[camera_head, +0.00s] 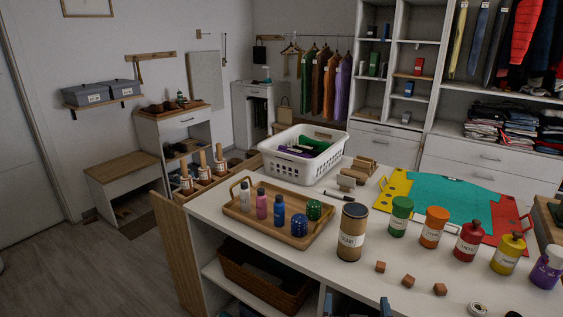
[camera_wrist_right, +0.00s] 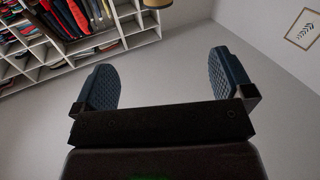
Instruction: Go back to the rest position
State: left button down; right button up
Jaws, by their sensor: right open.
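My right gripper (camera_head: 357,308) shows only as two blue fingertips at the bottom edge of the head view, in front of the white counter (camera_head: 320,262). In the right wrist view the right gripper (camera_wrist_right: 161,80) has its two dark blue ridged pads wide apart, with nothing between them. That view is tilted and looks past the pads at a plain pale wall. My left gripper does not show in the head view.
A wooden tray (camera_head: 240,216) with bottles, a white basket (camera_head: 335,164), several labelled containers and small wooden cubes (camera_head: 408,281) stand on the counter. A woven basket (camera_head: 262,285) sits below. Floor (camera_head: 80,255) at left is clear. Shelves (camera_wrist_right: 140,38) show in the wrist view.

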jog(key=s+d+f+n+g+y, duration=0.1)
jog(key=d+f+n+g+y, duration=0.25)
jog(key=f, duration=0.65)
jog(key=s+d+f+m+g, duration=0.1)
jog(key=s+d+f+g, duration=0.1)
jog(key=s+d+f, duration=0.7)
jog(key=s+d, duration=0.1)
jog(key=s, duration=0.2)
jog(key=shift+s+f, duration=0.35)
jog(key=shift+s, duration=0.05)
jog(key=shift+m+g, duration=0.25)
